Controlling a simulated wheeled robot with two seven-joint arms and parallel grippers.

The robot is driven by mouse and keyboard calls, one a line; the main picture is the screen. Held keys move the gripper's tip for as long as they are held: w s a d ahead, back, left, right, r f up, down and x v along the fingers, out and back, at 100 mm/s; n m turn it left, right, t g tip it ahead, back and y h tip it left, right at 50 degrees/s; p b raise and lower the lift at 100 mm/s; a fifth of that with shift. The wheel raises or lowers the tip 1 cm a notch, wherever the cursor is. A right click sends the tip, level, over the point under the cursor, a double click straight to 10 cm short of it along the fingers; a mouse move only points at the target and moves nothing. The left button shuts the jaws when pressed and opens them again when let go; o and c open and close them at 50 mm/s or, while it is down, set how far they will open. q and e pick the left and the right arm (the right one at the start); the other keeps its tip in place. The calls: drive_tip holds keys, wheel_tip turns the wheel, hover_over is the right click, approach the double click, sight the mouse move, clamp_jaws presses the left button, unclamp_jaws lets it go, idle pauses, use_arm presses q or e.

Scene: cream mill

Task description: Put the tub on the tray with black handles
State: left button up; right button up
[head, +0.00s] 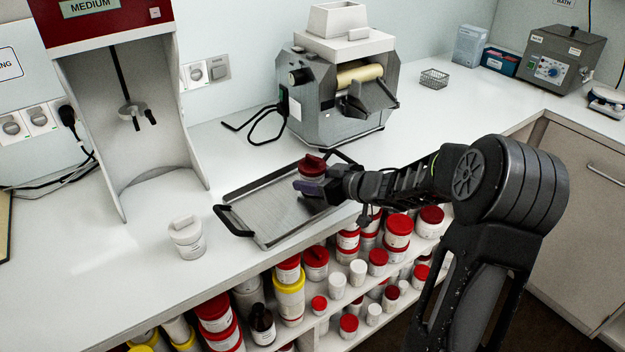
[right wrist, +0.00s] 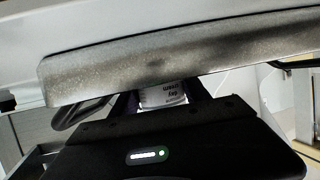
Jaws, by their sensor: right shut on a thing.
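A tub with a red lid and a pale body (head: 312,168) is held in my right gripper (head: 314,184). It is over the right part of the metal tray with black handles (head: 262,221) in the head view. I cannot tell whether its base touches the tray. In the right wrist view the tub's white printed label (right wrist: 163,94) shows between my fingers, partly hidden. The tray's grey edge (right wrist: 200,62) crosses that view, with a black handle at each side. My left gripper is not in view.
A white-lidded tub (head: 186,240) stands on the counter left of the tray. Shelves below the counter hold several jars.

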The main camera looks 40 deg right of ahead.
drive_tip(key=shift+f, duration=0.2)
drive_tip(key=o, duration=1.4)
drive_tip(key=shift+o, duration=0.2)
drive_tip(key=shift+r, duration=0.1)
drive_tip(key=shift+r, duration=0.2)
drive_tip(key=p+v, duration=0.1)
drive_tip(key=v, duration=1.1)
